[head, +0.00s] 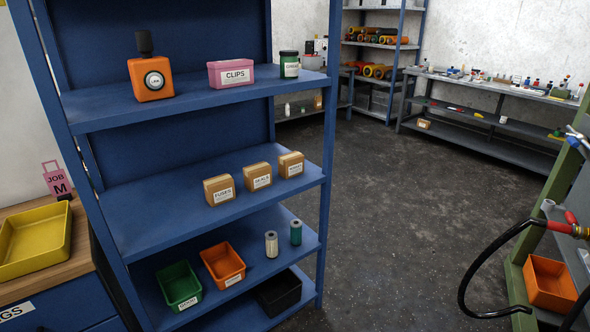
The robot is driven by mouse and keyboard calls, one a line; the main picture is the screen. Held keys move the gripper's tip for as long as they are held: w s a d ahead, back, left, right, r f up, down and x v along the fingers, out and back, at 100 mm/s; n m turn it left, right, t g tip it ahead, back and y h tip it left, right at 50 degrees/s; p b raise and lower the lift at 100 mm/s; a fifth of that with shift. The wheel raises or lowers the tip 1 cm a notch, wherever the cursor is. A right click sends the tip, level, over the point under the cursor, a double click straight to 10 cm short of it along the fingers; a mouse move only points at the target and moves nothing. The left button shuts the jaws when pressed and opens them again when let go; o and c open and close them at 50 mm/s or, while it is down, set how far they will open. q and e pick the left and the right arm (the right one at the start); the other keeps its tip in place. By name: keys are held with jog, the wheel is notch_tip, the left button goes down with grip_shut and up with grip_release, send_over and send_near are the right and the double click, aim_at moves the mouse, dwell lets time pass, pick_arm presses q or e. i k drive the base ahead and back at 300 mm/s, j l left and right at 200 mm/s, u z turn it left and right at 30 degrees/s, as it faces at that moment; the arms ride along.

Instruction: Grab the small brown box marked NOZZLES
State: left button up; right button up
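Three small brown boxes stand in a row on the middle shelf of the blue rack. The left box (219,190) has a label that seems to read FUSES. The middle box (257,177) has a label that may read SEALS. The label of the right box (291,165) is too small to read, so I cannot tell which one, if any, is marked NOZZLES. Another small brown box (424,123) sits low on the far bench, its label unreadable. Neither of my grippers is in view.
The blue rack's top shelf holds an orange device (152,80), a pink CLIPS box (230,75) and a green canister (289,65). Its lower shelf holds green (180,287) and orange bins (223,264). A black hose (490,250) hangs at right. The floor (400,210) between is clear.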

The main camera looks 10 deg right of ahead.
aim_at(290, 165)
jog(key=i+l, duration=1.1)
jog(key=l+z, duration=0.05)
jog(key=l, duration=0.05)
